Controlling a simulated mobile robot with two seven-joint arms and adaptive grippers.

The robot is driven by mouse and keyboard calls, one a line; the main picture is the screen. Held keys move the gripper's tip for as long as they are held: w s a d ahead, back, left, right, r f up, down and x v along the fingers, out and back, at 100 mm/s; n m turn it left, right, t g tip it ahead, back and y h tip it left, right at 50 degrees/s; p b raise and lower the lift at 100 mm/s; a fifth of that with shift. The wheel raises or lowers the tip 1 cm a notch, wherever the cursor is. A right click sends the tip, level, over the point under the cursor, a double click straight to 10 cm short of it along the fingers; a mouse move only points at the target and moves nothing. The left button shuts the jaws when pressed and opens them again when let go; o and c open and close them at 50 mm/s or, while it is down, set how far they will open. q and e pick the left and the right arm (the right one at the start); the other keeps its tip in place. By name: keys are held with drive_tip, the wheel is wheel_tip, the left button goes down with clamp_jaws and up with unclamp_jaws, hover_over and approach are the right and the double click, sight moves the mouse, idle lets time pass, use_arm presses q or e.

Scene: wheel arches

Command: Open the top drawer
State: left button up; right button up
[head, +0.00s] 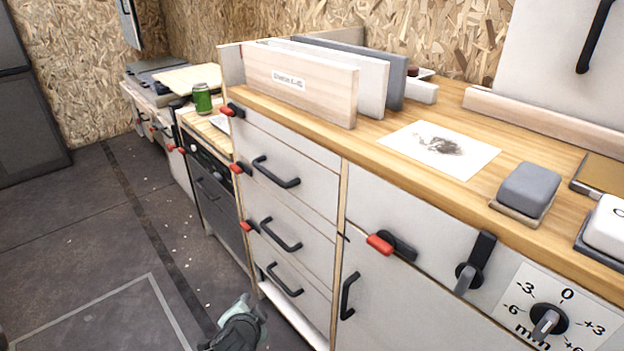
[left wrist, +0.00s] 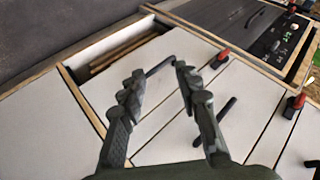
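My left gripper (head: 248,308) is low in front of the stack, near the lowest handle (head: 284,279) and well below the top drawer. In the left wrist view my left gripper (left wrist: 156,72) is open and empty. A black handle (left wrist: 160,66) shows between its fingertips; I cannot tell if they touch it. My right gripper is out of view.
Red latches (head: 240,167) stick out at the drawers' left edge. Wooden boards (head: 300,85), a paper sheet (head: 440,147) and a grey block (head: 528,188) are on the worktop. The floor at left is clear.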

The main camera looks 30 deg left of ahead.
use_arm(q)
drive_tip(key=w+a+r+m+t+y+b, duration=0.1)
drive_tip(key=w+r+m+t, duration=0.1)
drive_tip(key=w+r+t, duration=0.3)
drive_tip(key=w+a+r+m+y, duration=0.1)
drive_tip(key=w+r, duration=0.1)
drive_tip(key=r, duration=0.6)
drive_tip(key=m+t, duration=0.5)
approach(268, 172)
drive_tip(key=w, duration=0.3)
drive_tip(key=x, duration=0.3)
drive_tip(key=a+p+x, duration=0.1)
drive_tip(key=x, duration=0.2)
drive_tip(key=shift+w+a, duration=0.15)
drive_tip(key=shift+a, duration=0.05)
drive_tip(key=shift+w+a+f, duration=0.1)
drive_tip(key=shift+w, duration=0.2)
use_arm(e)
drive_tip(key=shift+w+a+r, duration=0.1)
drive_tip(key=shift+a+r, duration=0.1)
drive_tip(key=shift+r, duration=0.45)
use_arm(q)
drive_tip(key=shift+c, duration=0.5)
clamp_jaws()
